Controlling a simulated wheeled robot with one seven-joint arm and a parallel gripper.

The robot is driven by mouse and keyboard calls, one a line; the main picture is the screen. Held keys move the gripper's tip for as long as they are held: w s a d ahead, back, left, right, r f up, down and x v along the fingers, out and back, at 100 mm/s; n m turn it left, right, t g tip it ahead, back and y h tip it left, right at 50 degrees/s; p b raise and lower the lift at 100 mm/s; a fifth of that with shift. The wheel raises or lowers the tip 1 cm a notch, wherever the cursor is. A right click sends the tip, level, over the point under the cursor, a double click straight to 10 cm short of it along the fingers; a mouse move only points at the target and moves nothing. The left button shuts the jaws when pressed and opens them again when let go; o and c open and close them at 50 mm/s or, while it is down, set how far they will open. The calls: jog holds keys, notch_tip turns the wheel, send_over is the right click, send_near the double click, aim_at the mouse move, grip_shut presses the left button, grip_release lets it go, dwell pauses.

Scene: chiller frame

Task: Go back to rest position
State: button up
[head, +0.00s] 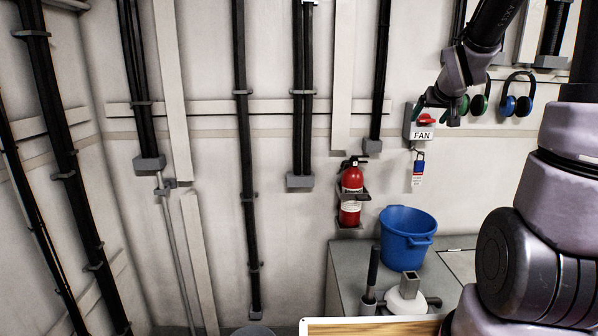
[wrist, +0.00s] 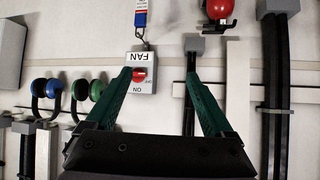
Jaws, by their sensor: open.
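My gripper (head: 437,108) is raised near the wall at the upper right of the head view. In the wrist view its two green fingers stand wide apart, so my gripper (wrist: 155,82) is open with nothing between the tips. A grey switch box labelled FAN (head: 420,122) with a red knob (head: 426,120) is on the wall by the fingers. In the wrist view the box (wrist: 141,84) appears upside down, and its red knob (wrist: 139,75) is beside the left finger. I cannot tell whether that finger touches the knob.
A blue padlock with a tag (head: 419,167) hangs below the box. Ear defenders (head: 515,105) hang to its right. A fire extinguisher (head: 351,194) is on the wall at left. A blue bucket (head: 407,238) stands on a grey cabinet (head: 345,262) below.

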jog(key=s+a+r+g+y, duration=0.1)
jog(key=s+a, duration=0.2)
jog(key=s, duration=0.6)
jog(key=s+a+r+m+g+y, duration=0.1)
jog(key=s+a, duration=0.3)
jog(key=s, duration=0.4)
jog(key=s+a+r+m+g+y, duration=0.1)
jog(key=s+a+r, duration=0.2)
jog(key=s, duration=0.6)
jog(key=shift+s+a+g+y, duration=0.3)
jog(key=shift+s+a+y, duration=0.1)
jog(key=shift+a, duration=0.35)
jog(key=shift+w+r, duration=0.1)
jog(key=shift+c, duration=0.4)
